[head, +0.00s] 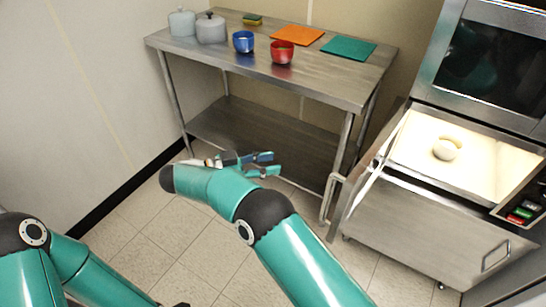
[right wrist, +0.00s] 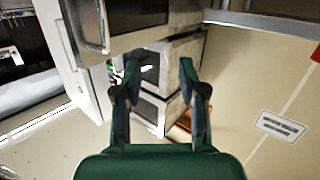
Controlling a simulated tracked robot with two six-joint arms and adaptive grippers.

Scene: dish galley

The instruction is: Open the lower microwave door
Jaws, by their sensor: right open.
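The lower microwave (head: 480,165) is at the right, with a brightly lit interior in plain sight. Its door (head: 362,185) stands swung open to the left, with a bar handle (head: 328,200) at its outer edge. A pale rounded item (head: 444,150) and a yellowish curved item (head: 451,138) lie inside. My right gripper (head: 264,165) is open and empty, left of the door handle and apart from it. In the right wrist view its open fingers (right wrist: 158,75) have nothing between them. My left arm shows at lower left; its gripper is out of view.
The upper microwave (head: 490,65) has a dark window. A steel front with a handle (head: 495,256) is below the lower one. A steel table (head: 330,86) at the back holds pots, a blue cup (head: 243,42), a red cup (head: 282,51) and mats. Tiled floor (head: 150,235) is clear.

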